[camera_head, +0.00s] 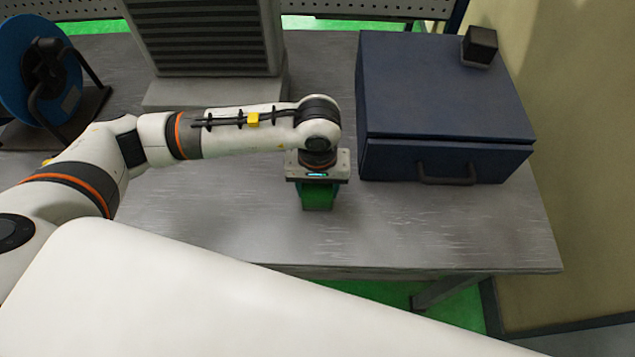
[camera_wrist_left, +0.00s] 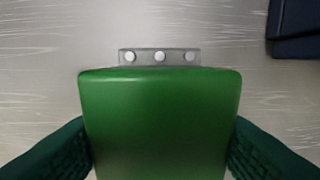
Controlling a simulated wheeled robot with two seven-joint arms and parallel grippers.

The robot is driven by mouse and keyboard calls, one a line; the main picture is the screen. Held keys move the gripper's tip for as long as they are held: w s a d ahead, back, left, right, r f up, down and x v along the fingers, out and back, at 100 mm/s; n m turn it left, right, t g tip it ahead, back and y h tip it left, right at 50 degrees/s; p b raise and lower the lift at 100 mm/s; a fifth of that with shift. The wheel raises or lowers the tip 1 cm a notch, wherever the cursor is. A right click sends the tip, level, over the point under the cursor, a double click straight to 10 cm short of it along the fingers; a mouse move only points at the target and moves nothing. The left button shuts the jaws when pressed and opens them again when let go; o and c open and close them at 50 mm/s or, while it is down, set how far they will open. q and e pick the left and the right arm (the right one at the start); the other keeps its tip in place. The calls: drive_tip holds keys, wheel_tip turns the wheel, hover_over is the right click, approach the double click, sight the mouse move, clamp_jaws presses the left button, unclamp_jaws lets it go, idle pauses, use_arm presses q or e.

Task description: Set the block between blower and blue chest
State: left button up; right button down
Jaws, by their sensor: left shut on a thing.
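A green block (camera_head: 317,200) hangs under my left gripper (camera_head: 318,190), over the table in front of the gap between the blower and the blue chest. My left gripper is shut on it. In the left wrist view the block (camera_wrist_left: 160,125) sits between the two dark fingers, with a grey tab with three white dots at its far edge. I cannot tell if it touches the table. The blower (camera_head: 205,42), a louvered grey unit, stands at the back left of the gripper. The dark blue chest (camera_head: 435,90) is to the right. My right gripper is not in view.
A small dark cube (camera_head: 480,44) sits on the chest's back right corner. A blue reel (camera_head: 40,70) on a black stand is at the far left. The grey table (camera_head: 430,225) is clear in front of the chest; its front edge is close below the block.

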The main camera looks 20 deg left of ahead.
use_arm(q)
drive_tip(key=shift+f+b, duration=0.15)
drive_tip(key=shift+b, duration=0.15)
drive_tip(key=o, duration=1.2)
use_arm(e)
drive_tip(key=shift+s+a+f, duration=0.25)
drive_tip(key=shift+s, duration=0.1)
use_arm(q)
drive_tip(key=shift+o, duration=0.2)
drive_tip(key=shift+r+p, duration=0.3)
drive_tip(key=shift+p, duration=0.1)
drive_tip(key=shift+w+r, duration=0.1)
drive_tip(key=shift+r, duration=0.2)
wheel_tip(320, 180, up, 11)
drive_tip(key=b, duration=0.2)
drive_tip(key=shift+b, duration=0.4)
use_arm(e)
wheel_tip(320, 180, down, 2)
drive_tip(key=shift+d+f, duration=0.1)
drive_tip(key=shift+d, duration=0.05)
use_arm(q)
drive_tip(key=shift+r, duration=0.2)
